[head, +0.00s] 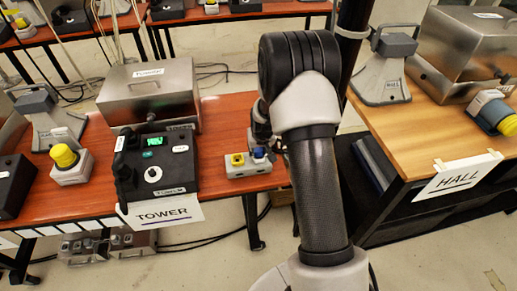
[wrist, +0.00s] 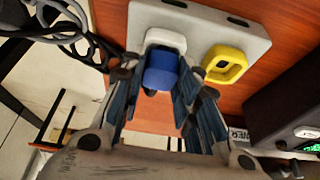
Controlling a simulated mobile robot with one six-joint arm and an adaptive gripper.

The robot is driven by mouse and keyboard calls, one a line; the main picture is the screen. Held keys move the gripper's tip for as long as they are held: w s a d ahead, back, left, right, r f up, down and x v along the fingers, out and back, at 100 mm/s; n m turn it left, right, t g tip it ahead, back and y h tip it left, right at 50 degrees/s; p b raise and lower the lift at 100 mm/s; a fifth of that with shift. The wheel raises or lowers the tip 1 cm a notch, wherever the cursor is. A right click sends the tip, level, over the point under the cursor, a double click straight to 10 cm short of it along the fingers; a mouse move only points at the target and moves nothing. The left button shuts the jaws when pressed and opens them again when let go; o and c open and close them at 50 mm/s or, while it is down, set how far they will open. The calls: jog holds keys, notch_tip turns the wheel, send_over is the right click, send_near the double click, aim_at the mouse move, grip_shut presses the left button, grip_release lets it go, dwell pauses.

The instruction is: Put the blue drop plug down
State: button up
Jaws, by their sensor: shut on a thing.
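My gripper (wrist: 161,88) is shut on the blue drop plug (wrist: 162,72), which sits between its fingertips in the wrist view. The blue plug is over or at the white seat (wrist: 167,40) of a grey holder (wrist: 205,15); I cannot tell whether it touches the seat. A yellow ring-shaped piece (wrist: 225,64) is on the same holder, beside the blue plug. In the head view the blue plug (head: 259,153) shows at the holder (head: 248,170) on the red-brown table, partly hidden by my gripper, and the yellow piece (head: 237,160) is to its left.
The TOWER phone unit (head: 155,165) with a green display stands left of the holder, a steel box (head: 150,95) behind it. A yellow-topped device (head: 68,163) stands further left. The HALL table (head: 440,130) is at the right. Cables (wrist: 60,20) hang at the wrist view's left.

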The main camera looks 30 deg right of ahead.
jog(key=o, duration=1.1)
jog(key=shift+f, duration=0.1)
jog(key=shift+r+p, duration=0.45)
jog(key=shift+r, duration=0.15)
jog(key=s+a+r+n+p, duration=0.1)
jog(key=s+a+r, duration=0.35)
jog(key=r, duration=0.45)
jog(key=s+a+r+p, duration=0.1)
jog(key=s+a+r, duration=0.2)
jog(key=s+r, duration=0.45)
jog(key=s+a+r+n+p, duration=0.1)
jog(key=s+a+r, duration=0.3)
jog(key=r, duration=0.7)
jog(key=shift+n+y, duration=0.6)
jog(key=s+a+r, duration=0.1)
jog(key=s, duration=0.4)
jog(key=s+a+r, duration=0.2)
jog(key=s, duration=0.4)
jog(key=s+a+r, duration=0.1)
jog(key=s+a, duration=0.1)
jog(key=s, duration=0.4)
jog(key=shift+s+r, duration=0.2)
